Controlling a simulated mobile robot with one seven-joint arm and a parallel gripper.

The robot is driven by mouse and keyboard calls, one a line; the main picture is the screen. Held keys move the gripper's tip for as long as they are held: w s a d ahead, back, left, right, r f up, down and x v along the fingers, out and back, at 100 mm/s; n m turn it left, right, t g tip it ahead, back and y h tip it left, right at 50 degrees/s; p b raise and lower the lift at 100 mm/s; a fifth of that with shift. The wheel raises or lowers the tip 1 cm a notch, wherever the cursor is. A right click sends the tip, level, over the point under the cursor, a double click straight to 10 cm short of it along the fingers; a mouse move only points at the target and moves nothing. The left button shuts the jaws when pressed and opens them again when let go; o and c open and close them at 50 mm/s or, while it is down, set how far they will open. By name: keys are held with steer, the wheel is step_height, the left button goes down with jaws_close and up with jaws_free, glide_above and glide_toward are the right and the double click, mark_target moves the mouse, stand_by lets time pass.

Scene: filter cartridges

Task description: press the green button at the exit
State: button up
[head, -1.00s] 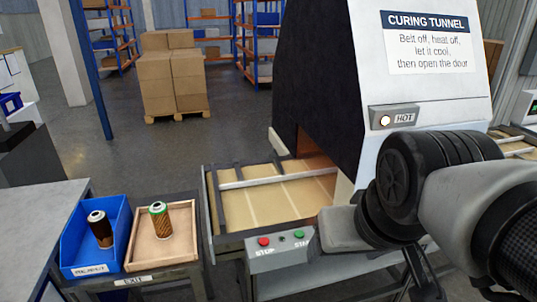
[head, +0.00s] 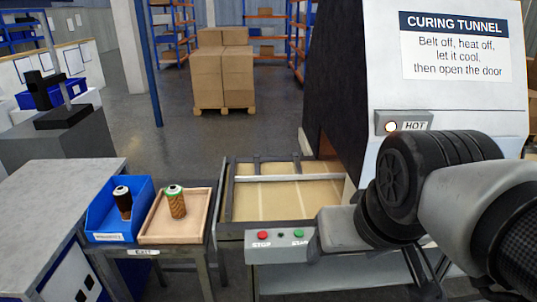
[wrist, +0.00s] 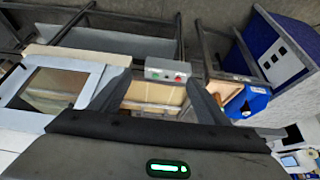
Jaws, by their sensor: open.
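The green button (head: 299,234), marked START, is at the right of a grey control box (head: 280,251) on the front of the tunnel's exit. A red button (head: 263,236), marked STOP, is at its left, with a small dark knob between. In the wrist view my gripper (wrist: 158,78) is open and empty. The green button (wrist: 179,77) and red button (wrist: 155,73) show between its fingers, beyond the tips; I see no contact. In the head view my arm hides the gripper or makes it hard to tell apart.
The curing tunnel (head: 448,85) has a lit lamp (head: 391,127) beside a HOT label. Its exit belt (head: 275,200) looks empty. Left of it, a wooden EXIT tray (head: 150,229) holds one green-topped cartridge (head: 176,203), and a blue bin (head: 99,222) holds a dark cartridge (head: 123,202).

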jaws_close()
stand_by(1.5)
